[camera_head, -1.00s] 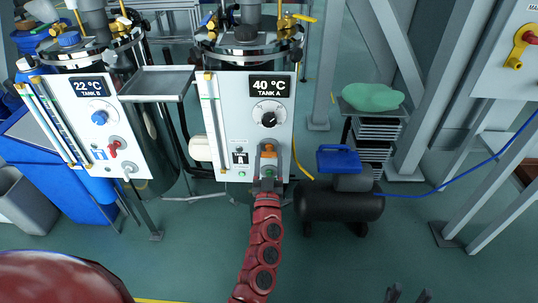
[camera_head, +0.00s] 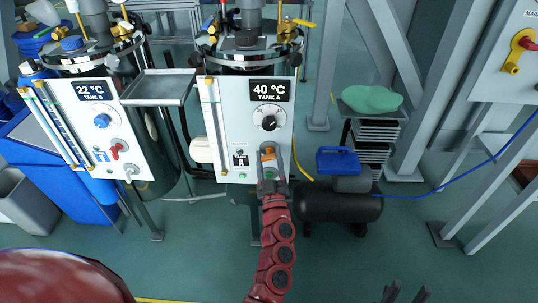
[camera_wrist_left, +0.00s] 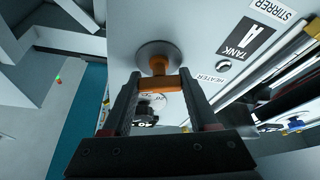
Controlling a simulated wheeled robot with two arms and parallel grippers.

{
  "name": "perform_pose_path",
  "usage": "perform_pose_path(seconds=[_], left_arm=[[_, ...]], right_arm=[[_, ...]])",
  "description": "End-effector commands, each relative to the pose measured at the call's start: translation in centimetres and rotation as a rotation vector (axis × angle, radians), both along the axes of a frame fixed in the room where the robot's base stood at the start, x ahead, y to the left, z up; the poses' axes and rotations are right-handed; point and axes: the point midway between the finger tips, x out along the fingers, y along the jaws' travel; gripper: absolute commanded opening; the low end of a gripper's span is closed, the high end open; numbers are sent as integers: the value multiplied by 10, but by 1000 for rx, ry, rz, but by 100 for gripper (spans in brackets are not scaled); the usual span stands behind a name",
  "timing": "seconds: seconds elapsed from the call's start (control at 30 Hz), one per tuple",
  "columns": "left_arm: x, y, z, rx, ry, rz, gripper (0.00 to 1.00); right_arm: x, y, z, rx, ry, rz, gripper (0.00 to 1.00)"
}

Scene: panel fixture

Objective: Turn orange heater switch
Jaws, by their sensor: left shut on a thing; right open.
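The orange heater switch (camera_head: 268,154) is on the lower right of the white Tank A panel (camera_head: 225,120). In the left wrist view the orange switch (camera_wrist_left: 159,84) stands out from a round grey plate (camera_wrist_left: 157,57), with the HEATER label beside it. My left gripper (camera_head: 270,162) reaches up from below on the red arm. Its two dark fingers are on either side of the orange handle and shut on it. My right gripper (camera_head: 405,291) is open and empty at the bottom edge, only its fingertips showing.
A black dial (camera_head: 269,122) and the 40 °C display sit above the switch. The Tank B panel (camera_head: 108,130) is at left. A dark compressor (camera_head: 338,205) stands on the floor close to the right of my left arm.

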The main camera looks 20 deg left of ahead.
Motion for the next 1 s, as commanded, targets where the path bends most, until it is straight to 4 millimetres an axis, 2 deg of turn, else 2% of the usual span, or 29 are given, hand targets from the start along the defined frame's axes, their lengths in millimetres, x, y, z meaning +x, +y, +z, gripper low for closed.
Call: perform_pose_path(seconds=[0.5, 1.0], left_arm=[[0, 0, 2, -475, -136, 2, 4], [0, 0, 0, -913, -260, 1, 4]], right_arm=[[3, 0, 21, 19, 15, 1, 45], [3, 0, 34, 19, 15, 1, 45]])
